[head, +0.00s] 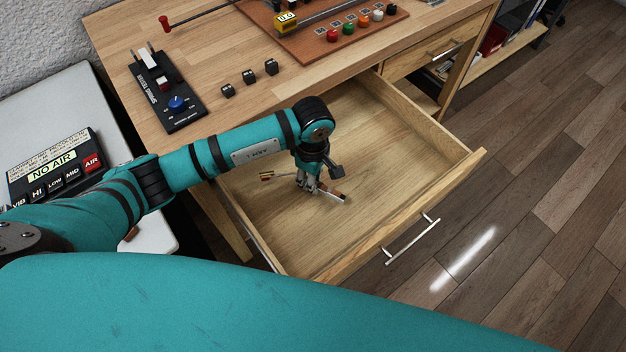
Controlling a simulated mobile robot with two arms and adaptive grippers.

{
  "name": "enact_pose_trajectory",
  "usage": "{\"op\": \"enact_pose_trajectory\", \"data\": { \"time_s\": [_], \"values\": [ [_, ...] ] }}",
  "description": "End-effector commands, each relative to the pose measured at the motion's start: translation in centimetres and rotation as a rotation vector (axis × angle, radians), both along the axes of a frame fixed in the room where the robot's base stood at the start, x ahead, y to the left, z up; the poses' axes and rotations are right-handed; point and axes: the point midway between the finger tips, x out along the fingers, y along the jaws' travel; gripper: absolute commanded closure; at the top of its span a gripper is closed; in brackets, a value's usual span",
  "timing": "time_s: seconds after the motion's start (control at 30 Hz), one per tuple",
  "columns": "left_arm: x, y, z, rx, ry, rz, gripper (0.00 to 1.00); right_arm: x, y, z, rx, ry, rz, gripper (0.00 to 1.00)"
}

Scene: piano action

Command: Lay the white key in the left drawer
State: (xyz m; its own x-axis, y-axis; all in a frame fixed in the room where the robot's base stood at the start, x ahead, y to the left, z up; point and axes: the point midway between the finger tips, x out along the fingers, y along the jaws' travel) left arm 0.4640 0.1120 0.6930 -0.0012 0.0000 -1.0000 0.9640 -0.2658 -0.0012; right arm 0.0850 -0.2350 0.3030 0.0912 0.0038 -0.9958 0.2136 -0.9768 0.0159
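The left drawer (385,205) is pulled open below the wooden desk in the head view. My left gripper (308,187) points down over the key's middle, low in the drawer, and hides that part. I cannot tell whether its fingers are closed on the key, or whether the key touches the drawer floor. My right gripper is out of view.
The desk (200,65) holds a black box with a blue knob (172,92), several small black blocks (248,77) and a board with coloured knobs (345,28). A second drawer (435,55) to the right is shut. The drawer floor around the key is bare.

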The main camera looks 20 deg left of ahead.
Motion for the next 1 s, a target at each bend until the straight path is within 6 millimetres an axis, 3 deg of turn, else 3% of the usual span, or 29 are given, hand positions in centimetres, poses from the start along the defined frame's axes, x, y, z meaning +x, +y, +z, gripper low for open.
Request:
{"op": "enact_pose_trajectory", "data": {
  "time_s": [0.13, 0.47, 0.5, 0.67, 1.0],
  "values": [
    [-0.1, -0.1, -1.8, -0.002, 0.001, 0.0, 1.0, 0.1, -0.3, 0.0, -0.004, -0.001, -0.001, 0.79],
    [0.0, 0.0, -2.3, 0.0, -0.001, -0.001, 1.0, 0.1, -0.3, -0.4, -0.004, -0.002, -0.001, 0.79],
    [0.0, 0.0, -2.2, 0.0, -0.001, -0.001, 0.77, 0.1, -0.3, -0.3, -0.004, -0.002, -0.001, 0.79],
    [0.0, 0.0, -2.1, 0.0, 0.0, -0.001, 0.56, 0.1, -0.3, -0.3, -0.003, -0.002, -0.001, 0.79],
    [0.0, 0.0, -1.6, -0.001, 0.0, -0.001, 0.56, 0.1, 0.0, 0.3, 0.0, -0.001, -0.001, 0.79]
  ]
}}
